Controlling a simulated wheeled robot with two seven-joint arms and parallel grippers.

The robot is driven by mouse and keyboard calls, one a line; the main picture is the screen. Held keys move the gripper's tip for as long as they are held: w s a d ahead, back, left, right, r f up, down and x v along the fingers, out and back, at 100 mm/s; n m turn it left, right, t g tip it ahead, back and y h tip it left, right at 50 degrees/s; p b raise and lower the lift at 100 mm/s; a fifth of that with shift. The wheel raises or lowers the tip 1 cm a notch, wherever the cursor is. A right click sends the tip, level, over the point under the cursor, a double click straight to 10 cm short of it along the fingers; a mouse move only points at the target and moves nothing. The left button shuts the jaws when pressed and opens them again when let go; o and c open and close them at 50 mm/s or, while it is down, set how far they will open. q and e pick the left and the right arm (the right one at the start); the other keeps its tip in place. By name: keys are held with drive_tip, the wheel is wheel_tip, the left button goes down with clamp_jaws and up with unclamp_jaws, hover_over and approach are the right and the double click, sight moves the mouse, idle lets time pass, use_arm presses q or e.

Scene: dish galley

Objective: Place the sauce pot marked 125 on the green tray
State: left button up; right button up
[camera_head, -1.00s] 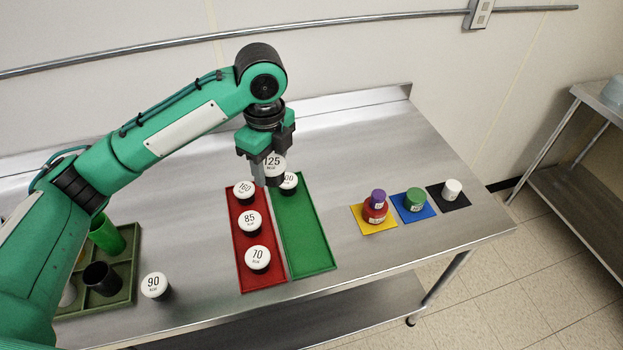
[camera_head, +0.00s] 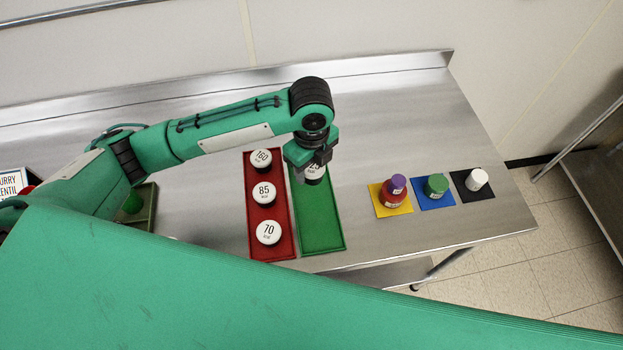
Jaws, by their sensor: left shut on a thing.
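The sauce pot marked 125 (camera_head: 314,172) is white-topped, and its label is partly covered by my left gripper (camera_head: 311,163). That gripper is shut on it, over the far part of the green tray (camera_head: 321,232). I cannot tell whether the pot touches the tray. The near part of the green tray is bare. The pot marked 100, seen earlier at the tray's far end, is hidden now. My right gripper is not in view.
The red tray (camera_head: 256,216) beside the green one holds pots marked 160 (camera_head: 261,158), 85 (camera_head: 264,193) and 70 (camera_head: 268,232). Yellow (camera_head: 379,208), blue (camera_head: 447,199) and black (camera_head: 461,178) mats at right bear small containers. A large green part of mine hides the foreground.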

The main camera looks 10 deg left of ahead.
use_arm(q)
drive_tip(key=shift+f+p, duration=0.6)
drive_tip(key=shift+f, duration=3.25)
drive_tip(key=o, duration=1)
drive_tip(key=shift+f, duration=0.1)
wheel_tip(320, 180, up, 11)
drive_tip(key=b, duration=0.3)
drive_tip(key=shift+r, duration=0.65)
